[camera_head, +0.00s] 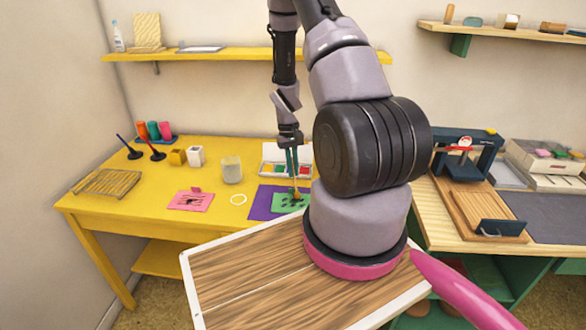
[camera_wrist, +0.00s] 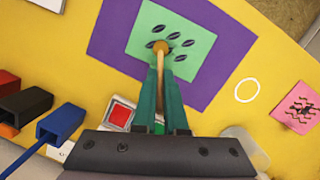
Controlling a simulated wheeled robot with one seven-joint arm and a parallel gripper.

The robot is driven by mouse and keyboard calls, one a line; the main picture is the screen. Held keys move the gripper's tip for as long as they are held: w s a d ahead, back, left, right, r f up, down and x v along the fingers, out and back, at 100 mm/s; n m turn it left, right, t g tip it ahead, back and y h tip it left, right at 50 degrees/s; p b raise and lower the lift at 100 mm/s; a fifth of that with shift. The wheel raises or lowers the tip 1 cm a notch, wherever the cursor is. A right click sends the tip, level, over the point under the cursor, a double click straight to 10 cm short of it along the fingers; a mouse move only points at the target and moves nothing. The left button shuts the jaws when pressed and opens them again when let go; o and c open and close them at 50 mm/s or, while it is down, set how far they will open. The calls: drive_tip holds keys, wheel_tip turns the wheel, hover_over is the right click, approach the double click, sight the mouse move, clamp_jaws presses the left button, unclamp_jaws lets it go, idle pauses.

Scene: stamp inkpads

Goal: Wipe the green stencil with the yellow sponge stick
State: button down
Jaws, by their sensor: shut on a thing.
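The green stencil (camera_head: 287,202) lies on a purple sheet (camera_head: 262,207) on the yellow table, partly hidden by my arm in the head view. In the wrist view the green stencil (camera_wrist: 197,37) shows several dark oval marks. My gripper (camera_head: 291,170) is above the stencil, pointing down. In the wrist view my gripper (camera_wrist: 165,100) is shut on the sponge stick (camera_wrist: 160,65), which has a thin wooden handle and a rounded yellow-brown tip. The tip is over the near-middle part of the stencil among the marks; I cannot tell whether it touches.
An ink box (camera_head: 271,162) stands behind the stencil. A pink card (camera_head: 190,201), a white ring (camera_head: 238,199) and a glass jar (camera_head: 232,170) are to the left. In the wrist view, red, black and blue blocks (camera_wrist: 62,122) are at the left.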

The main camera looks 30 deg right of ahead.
drive_tip(key=shift+f, duration=0.2)
idle(0.3)
idle(3.2)
drive_tip(key=shift+r, duration=0.15)
drive_tip(key=shift+r, duration=3.25)
